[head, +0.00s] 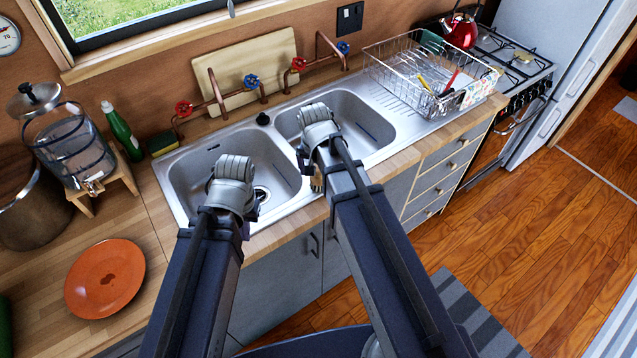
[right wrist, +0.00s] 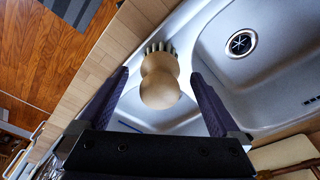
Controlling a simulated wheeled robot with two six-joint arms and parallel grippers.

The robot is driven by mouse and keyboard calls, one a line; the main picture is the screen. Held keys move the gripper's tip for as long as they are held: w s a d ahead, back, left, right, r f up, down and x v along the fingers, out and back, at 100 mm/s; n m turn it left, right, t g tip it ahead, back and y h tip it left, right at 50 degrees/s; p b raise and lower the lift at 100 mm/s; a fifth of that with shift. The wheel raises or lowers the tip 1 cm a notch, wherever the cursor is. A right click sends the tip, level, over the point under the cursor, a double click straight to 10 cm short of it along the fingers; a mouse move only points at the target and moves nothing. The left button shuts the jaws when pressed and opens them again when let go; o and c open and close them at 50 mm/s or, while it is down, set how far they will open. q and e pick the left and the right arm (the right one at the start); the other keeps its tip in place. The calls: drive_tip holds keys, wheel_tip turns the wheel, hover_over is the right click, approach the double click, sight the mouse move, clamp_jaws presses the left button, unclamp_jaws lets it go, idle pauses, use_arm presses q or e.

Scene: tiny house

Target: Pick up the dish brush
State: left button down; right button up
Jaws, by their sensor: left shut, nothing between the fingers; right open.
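The dish brush (right wrist: 160,85) has a round pale wooden knob and dark bristles. It sits on the sink's metal rim between the two basins. In the head view only a small tan part of the brush (head: 316,184) shows, beside my right arm. My right gripper (right wrist: 160,73) is open, with one finger on each side of the brush in the right wrist view; I cannot tell whether they touch it. In the head view my right gripper (head: 318,132) is seen from behind and its fingers are hidden. My left gripper (head: 234,182) is shut and empty over the left basin.
The double sink (head: 190,180) has copper pipes with red and blue taps behind it. A wire dish rack (head: 405,85) stands right. A green bottle (head: 122,132), a glass dispenser (head: 68,145) and an orange plate (head: 105,278) are on the left counter.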

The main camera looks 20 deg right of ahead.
use_arm(q)
drive_tip(key=shift+f+b, duration=0.3)
drive_tip(key=shift+f, duration=0.45)
use_arm(e)
drive_tip(key=shift+w+f, duration=0.1)
drive_tip(key=shift+f, duration=0.65)
use_arm(q)
drive_tip(key=shift+r, duration=0.1)
use_arm(e)
drive_tip(key=shift+r, duration=0.1)
drive_tip(key=shift+c, duration=0.4)
drive_tip(key=c, duration=1.4)
use_arm(q)
drive_tip(key=shift+r, duration=0.1)
use_arm(e)
drive_tip(key=shift+d+r, duration=0.1)
